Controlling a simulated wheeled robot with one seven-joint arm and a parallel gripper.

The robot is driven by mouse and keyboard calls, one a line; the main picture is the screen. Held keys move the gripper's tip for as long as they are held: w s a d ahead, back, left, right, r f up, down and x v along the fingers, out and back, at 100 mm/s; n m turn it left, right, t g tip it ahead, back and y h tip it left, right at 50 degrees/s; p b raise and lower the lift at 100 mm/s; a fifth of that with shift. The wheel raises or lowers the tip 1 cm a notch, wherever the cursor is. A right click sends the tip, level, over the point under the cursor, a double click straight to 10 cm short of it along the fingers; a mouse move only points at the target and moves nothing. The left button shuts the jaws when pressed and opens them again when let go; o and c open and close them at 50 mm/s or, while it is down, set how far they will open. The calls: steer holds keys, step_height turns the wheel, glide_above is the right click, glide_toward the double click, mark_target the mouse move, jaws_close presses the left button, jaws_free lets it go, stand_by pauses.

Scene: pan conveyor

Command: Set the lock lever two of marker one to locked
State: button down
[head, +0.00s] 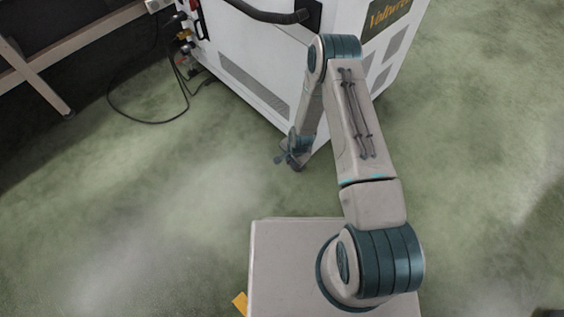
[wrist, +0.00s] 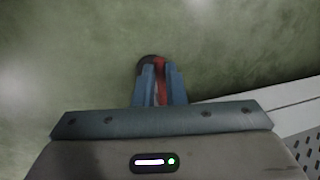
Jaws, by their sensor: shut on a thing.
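The marker is a white machine cabinet (head: 240,62) with a dark handle and yellow lettering; its lower corner is behind my arm in the head view. In the wrist view my gripper (wrist: 160,68) has its two blue fingers shut on a narrow red lever (wrist: 160,82). A dark rounded caster (wrist: 146,61) shows just behind the fingertips, partly hidden by them. In the head view my gripper (head: 290,160) is low by the cabinet's bottom corner, and the lever is too small to make out. I cannot tell the lever's exact tilt.
Black cables (head: 150,118) lie on the green floor left of the cabinet. A wooden-edged table (head: 75,45) stands at the upper left. The cabinet's vented side (wrist: 300,118) shows at right in the wrist view. Floor in front and right is clear.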

steer(key=shift+a, duration=0.15)
stand_by(0.3)
steer(key=c, duration=1.5)
jaws_free()
step_height(320, 180, up, 14)
steer(key=s+d+p, duration=0.2)
steer(key=p, duration=0.3)
steer(key=shift+f, duration=0.2)
